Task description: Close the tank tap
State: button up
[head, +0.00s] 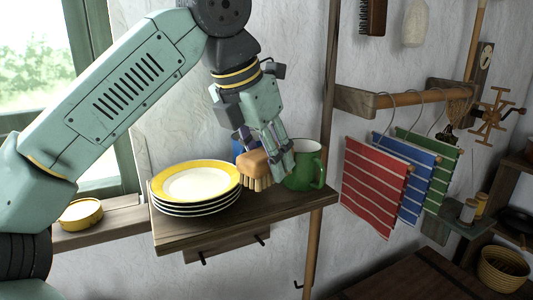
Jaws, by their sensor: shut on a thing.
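My gripper (267,153) is above the wooden shelf in the middle of the head view. It is shut on a brush (254,168) with a tan wooden back and pale bristles pointing down. The brush is between the stack of plates and a green mug; I cannot tell whether its bristles touch the shelf. No tank and no tap that I can make out for sure show in this view.
Yellow-rimmed plates (197,184) and the green mug (305,166) stand on the shelf (222,226). A blue item is partly hidden behind my gripper. Red (374,187), blue and green striped cloths hang from a rail at right. A woven basket (503,268) is at lower right.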

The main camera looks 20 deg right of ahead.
jog(key=shift+f, duration=0.25)
jog(key=o, duration=1)
